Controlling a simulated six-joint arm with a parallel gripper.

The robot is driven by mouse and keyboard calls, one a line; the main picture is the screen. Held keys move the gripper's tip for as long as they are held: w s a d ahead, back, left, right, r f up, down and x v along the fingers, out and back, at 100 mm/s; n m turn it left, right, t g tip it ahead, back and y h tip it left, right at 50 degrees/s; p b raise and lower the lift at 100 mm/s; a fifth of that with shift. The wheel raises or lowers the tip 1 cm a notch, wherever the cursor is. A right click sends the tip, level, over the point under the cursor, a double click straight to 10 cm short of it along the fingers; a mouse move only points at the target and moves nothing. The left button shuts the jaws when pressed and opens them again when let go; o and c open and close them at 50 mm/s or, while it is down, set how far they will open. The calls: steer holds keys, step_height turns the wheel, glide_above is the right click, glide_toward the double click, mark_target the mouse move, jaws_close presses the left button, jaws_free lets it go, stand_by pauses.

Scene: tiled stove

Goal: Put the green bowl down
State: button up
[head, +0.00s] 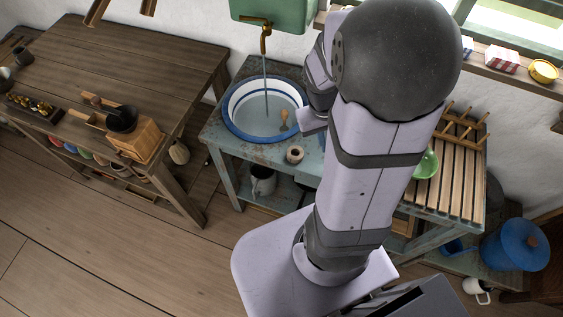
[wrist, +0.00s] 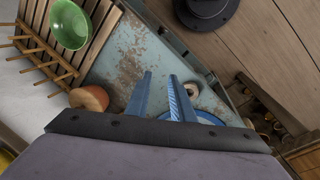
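The green bowl (head: 427,165) sits on the slatted wooden drainboard (head: 455,190) on the right, partly hidden behind my arm in the head view. In the wrist view the bowl (wrist: 70,25) is at the upper left, with its hollow side showing, on the slats near the pegged wooden rack. My gripper (wrist: 160,75) has its two blue fingers apart with nothing between them. It is over the blue-grey worktop, to the side of the bowl and not touching it.
The blue-rimmed basin (head: 266,108) with a running tap is left of my arm. A small round pot (head: 295,154) stands at the worktop's front edge. A brown round object (wrist: 90,98) is between the bowl and my fingers in the wrist view. The pegged rack (head: 465,125) stands behind the bowl.

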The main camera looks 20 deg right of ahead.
steer(key=s+a+r+n+y, duration=0.1)
steer(key=s+a+n+y, duration=0.1)
steer(key=a, duration=1.3)
steer(key=shift+r, duration=0.35)
